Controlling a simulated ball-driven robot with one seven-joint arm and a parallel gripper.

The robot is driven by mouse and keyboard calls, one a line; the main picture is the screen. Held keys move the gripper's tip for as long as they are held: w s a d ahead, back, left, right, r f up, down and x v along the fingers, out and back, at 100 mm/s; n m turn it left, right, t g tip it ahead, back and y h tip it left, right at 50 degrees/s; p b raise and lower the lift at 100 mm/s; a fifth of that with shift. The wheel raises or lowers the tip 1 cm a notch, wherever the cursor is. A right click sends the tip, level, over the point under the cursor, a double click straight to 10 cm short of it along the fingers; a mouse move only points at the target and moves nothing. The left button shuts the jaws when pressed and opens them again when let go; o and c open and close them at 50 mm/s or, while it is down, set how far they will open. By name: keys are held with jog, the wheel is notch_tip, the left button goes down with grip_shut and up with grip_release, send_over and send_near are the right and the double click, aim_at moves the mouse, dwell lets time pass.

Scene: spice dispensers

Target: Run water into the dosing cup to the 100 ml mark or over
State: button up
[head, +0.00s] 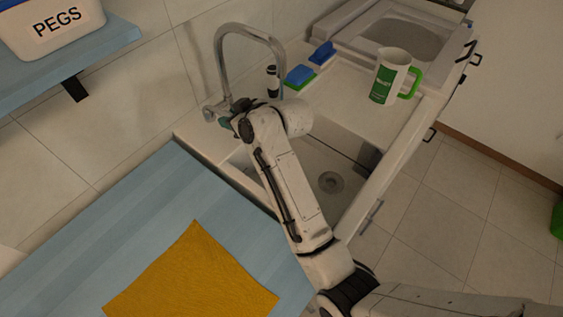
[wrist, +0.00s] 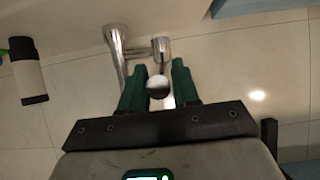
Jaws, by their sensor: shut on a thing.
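The tap (head: 222,42) is a tall curved metal spout at the back edge of the sink (head: 332,182). No water stream shows; my arm hides part of the sink. My gripper (head: 226,121) is at the tap's base. In the wrist view its green fingers (wrist: 159,76) are closed on the round end of the tap lever (wrist: 158,88). A white jug with a green label and green handle (head: 385,85), likely the dosing cup, stands upright on the counter right of the sink, away from the spout. Its marks and contents cannot be read.
Blue and green sponges (head: 300,75) and a dark bottle (head: 272,77) stand behind the sink. An orange cloth (head: 195,275) lies on the blue worktop (head: 60,245). A PEGS box (head: 55,25) sits on the shelf at upper left. A basin appliance (head: 345,35) is at the back.

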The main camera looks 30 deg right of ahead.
jog(key=shift+w+r+p, duration=0.15)
jog(key=shift+r+p, duration=0.25)
jog(key=shift+r, duration=0.35)
jog(key=shift+f, duration=0.2)
jog(key=shift+s+f+b, duration=0.2)
jog(key=shift+f+b, duration=0.05)
jog(key=shift+f, duration=0.25)
jog(key=shift+s+f+b, duration=0.2)
jog(key=shift+f+b, duration=0.05)
jog(key=shift+f, duration=0.2)
jog(key=o, duration=0.9)
jog(key=p+v, duration=0.5)
jog(key=v, duration=0.2)
jog(key=shift+p, duration=0.35)
